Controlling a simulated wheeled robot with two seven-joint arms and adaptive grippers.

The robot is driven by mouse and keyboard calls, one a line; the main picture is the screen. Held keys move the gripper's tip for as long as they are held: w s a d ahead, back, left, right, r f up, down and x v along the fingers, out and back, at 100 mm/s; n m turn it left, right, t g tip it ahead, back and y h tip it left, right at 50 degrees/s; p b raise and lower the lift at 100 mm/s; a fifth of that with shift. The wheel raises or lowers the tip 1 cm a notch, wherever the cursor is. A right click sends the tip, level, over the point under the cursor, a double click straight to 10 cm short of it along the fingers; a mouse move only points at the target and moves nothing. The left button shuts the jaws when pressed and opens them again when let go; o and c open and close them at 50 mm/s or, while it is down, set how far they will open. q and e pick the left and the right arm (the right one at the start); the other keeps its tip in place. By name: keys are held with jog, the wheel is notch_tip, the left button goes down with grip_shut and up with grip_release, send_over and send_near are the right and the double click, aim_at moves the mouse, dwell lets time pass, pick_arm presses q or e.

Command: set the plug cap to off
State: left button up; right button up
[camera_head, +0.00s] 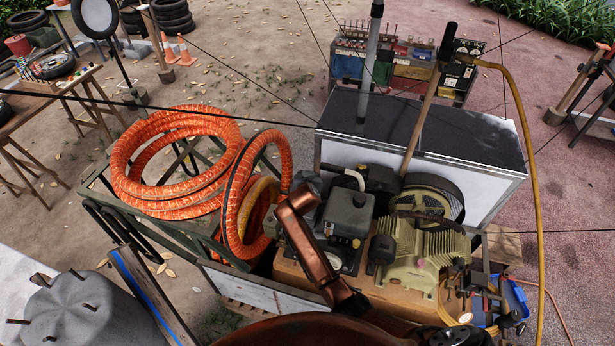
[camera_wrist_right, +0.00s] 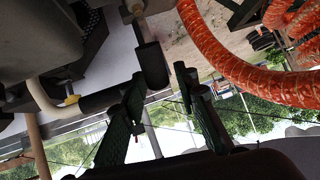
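A dark rounded cylinder that looks like the plug cap (camera_wrist_right: 152,65) hangs from a thin grey piece in the right wrist view. I cannot tell its setting, and I cannot make it out in the head view. My right gripper (camera_wrist_right: 162,83) is open, with one dark green finger to each side of that cylinder's lower end. I see no clear contact. In the head view my copper-coloured right arm reaches over the compressor and its gripper is not clearly visible. The compressor engine (camera_head: 348,214) sits beside the finned tan pump (camera_head: 420,258). My left gripper is not in view.
Coiled orange hose (camera_head: 180,200) lies left of the engine and also passes close in the right wrist view (camera_wrist_right: 235,75). A wooden handle (camera_head: 425,110) rises behind the engine. A blue tray (camera_head: 500,300) of tools stands at the right.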

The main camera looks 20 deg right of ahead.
jog(key=shift+o, duration=0.7)
jog(key=v, duration=0.7)
jog(key=shift+s, duration=0.25)
jog(key=shift+a+r, duration=0.1)
